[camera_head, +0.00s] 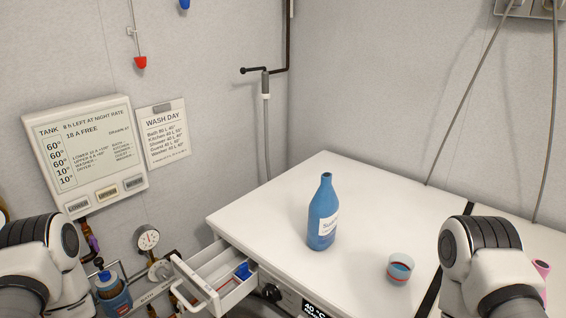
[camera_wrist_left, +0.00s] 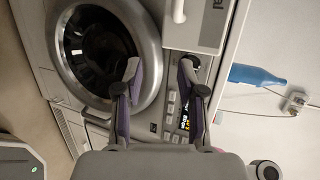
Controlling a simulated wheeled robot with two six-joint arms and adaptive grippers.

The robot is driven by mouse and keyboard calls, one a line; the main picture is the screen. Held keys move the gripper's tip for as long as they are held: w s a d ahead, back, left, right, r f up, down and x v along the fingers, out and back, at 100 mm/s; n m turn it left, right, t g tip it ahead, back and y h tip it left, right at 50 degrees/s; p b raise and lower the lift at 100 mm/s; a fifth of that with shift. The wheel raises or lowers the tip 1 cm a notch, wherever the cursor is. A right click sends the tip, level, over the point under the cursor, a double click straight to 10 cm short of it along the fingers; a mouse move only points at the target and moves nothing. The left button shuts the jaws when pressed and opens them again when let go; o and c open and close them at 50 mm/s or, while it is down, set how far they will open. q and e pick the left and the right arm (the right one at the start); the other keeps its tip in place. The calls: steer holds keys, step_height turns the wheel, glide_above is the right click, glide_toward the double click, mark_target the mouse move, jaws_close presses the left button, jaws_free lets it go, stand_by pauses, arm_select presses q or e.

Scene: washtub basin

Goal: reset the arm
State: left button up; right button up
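My left gripper (camera_wrist_left: 160,72) shows in the left wrist view. Its two fingers are apart with nothing between them, in front of a washing machine's control panel (camera_wrist_left: 172,108). In the head view only links of my left arm show at the lower left, and its gripper is out of frame. My right arm shows at the lower right of the head view, with its gripper out of sight.
A blue bottle (camera_head: 323,215) stands upright on the white top (camera_head: 280,200), left of a small cup (camera_head: 399,268). A drawer (camera_head: 222,283) is pulled open at the front, with a blue item inside. A round machine door (camera_wrist_left: 95,48) is beside the left gripper.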

arm_select(q)
steer(key=s+d+f+n+g+y, duration=0.35)
steer(key=s+f+n+g, duration=0.45)
steer(key=s, duration=0.3)
steer(key=s+a+f+n+g+y, duration=0.1)
steer(key=s+n+g, duration=0.1)
steer(key=s+n, duration=0.3)
steer(key=s+a+f+n+g+y, duration=0.1)
steer(key=s+a+n+g, duration=0.1)
steer(key=s+n, duration=0.4)
steer(key=n+g, duration=0.1)
steer(key=n, duration=0.4)
steer(key=shift+s+a, duration=0.15)
steer(key=shift+a, duration=0.15)
